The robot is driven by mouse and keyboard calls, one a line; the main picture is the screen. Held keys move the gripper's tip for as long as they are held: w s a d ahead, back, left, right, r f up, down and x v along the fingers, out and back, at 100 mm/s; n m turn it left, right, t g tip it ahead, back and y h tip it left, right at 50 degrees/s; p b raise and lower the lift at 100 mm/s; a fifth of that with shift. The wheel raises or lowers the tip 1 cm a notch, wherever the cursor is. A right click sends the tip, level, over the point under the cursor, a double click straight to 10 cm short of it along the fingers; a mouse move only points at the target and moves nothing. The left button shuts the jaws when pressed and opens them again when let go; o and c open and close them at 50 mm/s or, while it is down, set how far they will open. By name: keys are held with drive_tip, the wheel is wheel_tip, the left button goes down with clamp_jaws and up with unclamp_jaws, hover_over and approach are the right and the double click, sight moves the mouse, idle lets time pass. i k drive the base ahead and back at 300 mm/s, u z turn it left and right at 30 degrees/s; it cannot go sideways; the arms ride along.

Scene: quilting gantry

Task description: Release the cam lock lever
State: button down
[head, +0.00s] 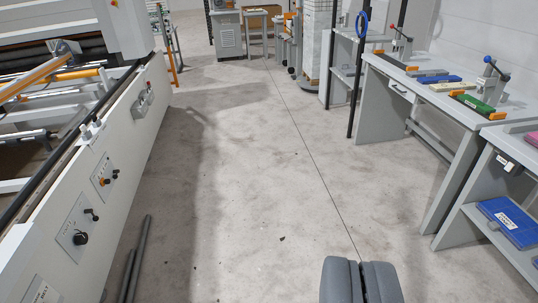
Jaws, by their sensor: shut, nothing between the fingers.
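My gripper (361,283) shows at the bottom, right of centre, as two grey fingers pressed together with nothing between them. It is over open floor, apart from everything else. The white gantry side (125,150) runs along the left and carries small panels. One panel (72,230) has a black knob (80,238) and a small dark lever-like handle (91,214). A second panel (103,177) has an orange knob. On the right bench stand a red-knobbed lever (408,36) and a blue-knobbed lever (489,62). I cannot tell which is the cam lock lever.
Bare concrete floor (240,170) lies between the gantry and the grey bench (440,105). Two dark rods (139,258) lie on the floor by the gantry. A dark post (357,80) stands at the aisle's right.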

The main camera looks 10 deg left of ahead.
sight(115, 177)
drive_tip(key=u, duration=0.3)
drive_tip(key=i, duration=1.3)
drive_tip(key=u, duration=0.85)
drive_tip(key=i, duration=0.9)
drive_tip(key=u, duration=0.5)
